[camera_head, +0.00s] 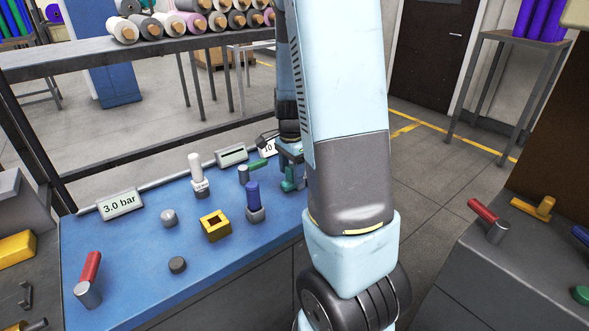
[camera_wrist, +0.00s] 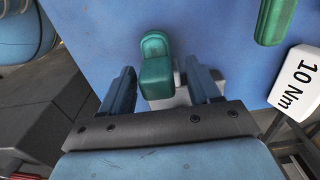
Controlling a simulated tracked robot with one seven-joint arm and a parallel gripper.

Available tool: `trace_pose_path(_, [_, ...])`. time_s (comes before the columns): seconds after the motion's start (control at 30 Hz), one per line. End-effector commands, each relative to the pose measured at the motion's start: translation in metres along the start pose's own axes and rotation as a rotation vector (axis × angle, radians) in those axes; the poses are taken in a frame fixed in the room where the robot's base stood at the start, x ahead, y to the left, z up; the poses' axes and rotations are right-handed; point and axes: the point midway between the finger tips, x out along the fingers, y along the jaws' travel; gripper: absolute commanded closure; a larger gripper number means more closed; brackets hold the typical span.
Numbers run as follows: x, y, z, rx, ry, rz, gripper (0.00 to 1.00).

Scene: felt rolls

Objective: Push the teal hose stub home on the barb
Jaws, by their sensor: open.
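The teal hose stub (camera_wrist: 155,76) stands between the fingers of my gripper (camera_wrist: 160,66) in the wrist view, over a pale grey block (camera_wrist: 181,97). The fingers are apart, with a gap on either side of the stub. In the head view the teal stub (camera_head: 289,184) shows just below my gripper (camera_head: 291,158), partly behind my arm. The barb itself is hidden, so I cannot tell how far the stub sits on it.
A blue upright stub (camera_head: 253,195), a white one (camera_head: 196,168) and a yellow square block (camera_head: 215,226) stand on the blue bench top (camera_head: 130,250).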

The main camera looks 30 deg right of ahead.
Motion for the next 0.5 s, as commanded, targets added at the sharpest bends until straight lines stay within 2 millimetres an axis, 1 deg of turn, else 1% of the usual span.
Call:
trace_pose_path(0.13, [-0.003,0.000,0.000,0.000,0.000,0.000,0.38])
trace_pose_path(0.23, [-0.011,0.000,0.000,-0.001,0.000,-0.001,0.38])
trace_pose_path(0.37, [-0.030,-0.001,0.000,-0.001,0.001,-0.003,0.38])
trace_pose_path(0.5, [-0.058,-0.001,0.001,-0.002,0.001,-0.005,0.38])
